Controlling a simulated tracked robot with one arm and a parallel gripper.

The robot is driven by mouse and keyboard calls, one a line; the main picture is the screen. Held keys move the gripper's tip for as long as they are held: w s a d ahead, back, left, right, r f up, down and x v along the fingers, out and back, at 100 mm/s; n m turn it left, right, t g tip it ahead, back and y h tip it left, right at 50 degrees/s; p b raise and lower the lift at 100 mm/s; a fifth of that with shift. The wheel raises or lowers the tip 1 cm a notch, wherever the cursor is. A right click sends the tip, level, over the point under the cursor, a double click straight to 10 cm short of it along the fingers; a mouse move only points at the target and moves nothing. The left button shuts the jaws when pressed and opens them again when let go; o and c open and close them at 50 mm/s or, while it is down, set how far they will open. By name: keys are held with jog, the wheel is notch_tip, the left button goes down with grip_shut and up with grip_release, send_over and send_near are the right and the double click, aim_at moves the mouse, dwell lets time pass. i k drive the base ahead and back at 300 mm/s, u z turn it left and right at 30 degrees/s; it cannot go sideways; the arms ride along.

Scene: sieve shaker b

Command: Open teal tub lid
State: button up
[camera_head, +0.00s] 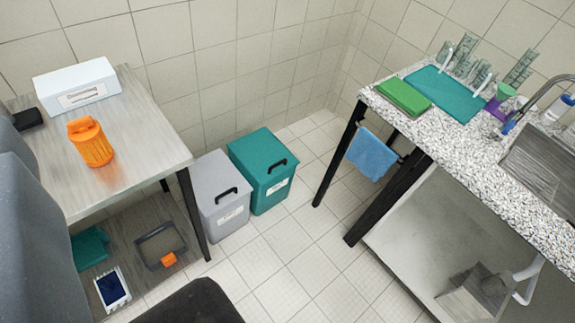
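The teal tub (270,193) stands on the tiled floor between the table and the sink counter, against the back wall. Its teal lid (256,150) lies flat on top and looks closed. A black handle (278,165) is at the lid's front edge, and a white label (278,187) is on the front below it. No gripper fingers can be made out in this view. Dark grey and black shapes at the left and bottom edges seem to be parts of my own body.
A grey tub (224,215) stands close on the teal tub's left. The table (150,150) is left, holding an orange container (91,142) and a white box (77,85). The granite counter (440,145) is right, with a blue cloth (372,155) hanging below. Floor (285,260) in front is clear.

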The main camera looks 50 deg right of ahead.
aim_at(265, 157)
jog(key=k, duration=0.9)
jog(key=z, duration=0.7)
jog(key=i, duration=2.35)
jog(key=u, duration=0.55)
